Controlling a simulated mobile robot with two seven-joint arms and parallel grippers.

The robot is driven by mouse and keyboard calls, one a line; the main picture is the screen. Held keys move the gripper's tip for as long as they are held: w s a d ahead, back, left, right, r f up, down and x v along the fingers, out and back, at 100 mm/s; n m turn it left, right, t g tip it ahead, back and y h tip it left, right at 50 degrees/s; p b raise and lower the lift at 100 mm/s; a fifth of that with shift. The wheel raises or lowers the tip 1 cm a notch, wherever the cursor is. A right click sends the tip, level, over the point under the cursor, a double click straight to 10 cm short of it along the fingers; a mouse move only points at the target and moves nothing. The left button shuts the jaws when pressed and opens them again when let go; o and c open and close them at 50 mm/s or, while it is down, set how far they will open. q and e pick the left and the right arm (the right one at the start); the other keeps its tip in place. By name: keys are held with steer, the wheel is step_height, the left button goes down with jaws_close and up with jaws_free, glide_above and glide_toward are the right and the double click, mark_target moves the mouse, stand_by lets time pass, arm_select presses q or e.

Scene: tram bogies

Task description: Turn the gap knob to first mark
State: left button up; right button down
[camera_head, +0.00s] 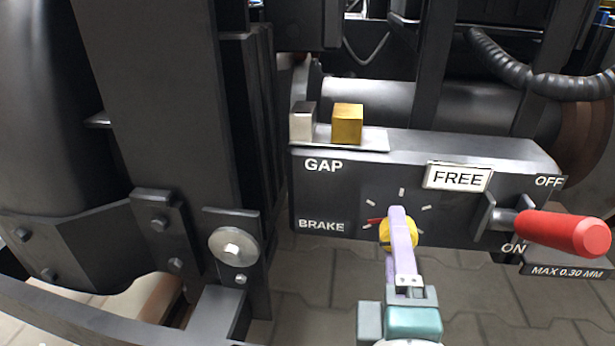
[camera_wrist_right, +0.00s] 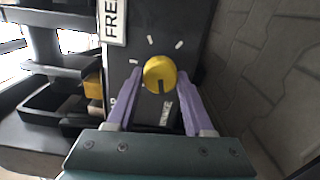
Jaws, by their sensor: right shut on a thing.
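The yellow gap knob (camera_head: 411,236) sits on the front of the dark GAP/BRAKE box (camera_head: 320,190), with white tick marks around it and a red mark (camera_head: 375,221) at its left. My right gripper (camera_head: 397,213) comes from below, its lilac fingers partly covering the knob. In the right wrist view the knob (camera_wrist_right: 160,72) lies between the two fingers of my right gripper (camera_wrist_right: 160,76), which are shut on it. A dark line shows on the knob's face, towards the gripper's palm. My left gripper is not in view.
A red-handled lever (camera_head: 565,233) sticks out at the right, between OFF and ON labels. A FREE sign (camera_head: 458,178) is above the knob. A yellow block (camera_head: 348,124) and a silver block (camera_head: 302,122) stand on the box. Dark bogie frame parts fill the left.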

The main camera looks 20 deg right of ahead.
steer(key=shift+n+p, duration=0.3)
steer(key=shift+n, duration=1)
steer(key=c, duration=0.7)
jaws_free()
steer(key=o, duration=0.4)
steer(key=shift+s, duration=0.1)
